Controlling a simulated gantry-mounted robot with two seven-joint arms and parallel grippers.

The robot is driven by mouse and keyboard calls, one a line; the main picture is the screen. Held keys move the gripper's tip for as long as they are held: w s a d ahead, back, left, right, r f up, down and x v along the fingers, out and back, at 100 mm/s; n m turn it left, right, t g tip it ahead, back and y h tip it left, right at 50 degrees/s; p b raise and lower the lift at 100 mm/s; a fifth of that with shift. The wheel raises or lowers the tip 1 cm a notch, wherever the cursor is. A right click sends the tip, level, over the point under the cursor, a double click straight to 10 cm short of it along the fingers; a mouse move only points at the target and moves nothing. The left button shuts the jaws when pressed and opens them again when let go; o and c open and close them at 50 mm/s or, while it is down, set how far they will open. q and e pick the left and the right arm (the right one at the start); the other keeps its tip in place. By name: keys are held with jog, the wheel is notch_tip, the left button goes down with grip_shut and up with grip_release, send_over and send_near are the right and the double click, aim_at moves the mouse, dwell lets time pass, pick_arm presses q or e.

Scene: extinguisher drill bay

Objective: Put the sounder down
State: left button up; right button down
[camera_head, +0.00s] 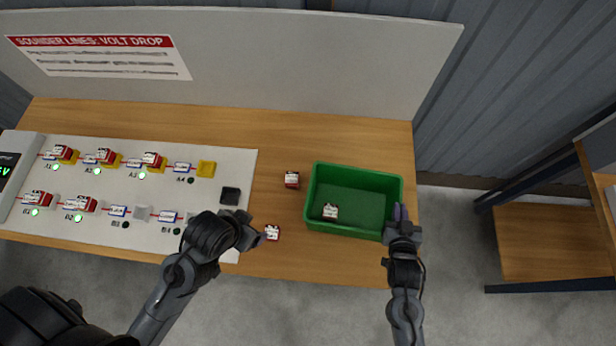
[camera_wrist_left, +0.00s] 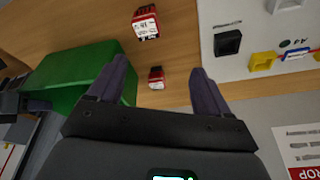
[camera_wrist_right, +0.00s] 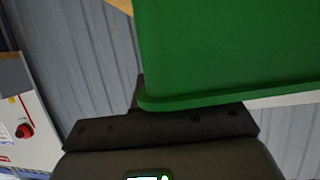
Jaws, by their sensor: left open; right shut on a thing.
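One red-and-white sounder (camera_head: 272,233) lies on the wooden table near the front edge. Another sounder (camera_head: 292,180) sits farther back, left of the green bin (camera_head: 355,233). A third sounder (camera_head: 330,211) is inside the bin. My left gripper (camera_head: 257,238) is open and empty, just left of the front sounder. The left wrist view shows its spread fingers (camera_wrist_left: 158,68) and two sounders on the wood, neither held. My right gripper (camera_head: 398,218) is shut on the bin's right wall. In the right wrist view the bin (camera_wrist_right: 230,45) hides the fingers.
A white board (camera_head: 225,165) at left carries several seated sounders with green lights. Its yellow base (camera_head: 206,168) and grey bases are empty. A black square block (camera_head: 230,196) is near its right edge. A low panel (camera_head: 300,60) stands behind the table.

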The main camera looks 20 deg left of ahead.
pick_arm(q)
jog(key=m+g, duration=0.4)
jog(key=m, duration=0.8)
send_over(292, 177)
notch_tip(292, 177, down, 3)
jog(key=f, duration=0.6)
jog(key=shift+w+d+f, duration=0.15)
jog(key=shift+w+f, duration=0.05)
jog(key=shift+s+f, duration=0.15)
jog(key=shift+f, duration=1.2)
jog(key=shift+s+f, duration=0.15)
jog(key=shift+f, duration=1.2)
jog(key=c, duration=1.2)
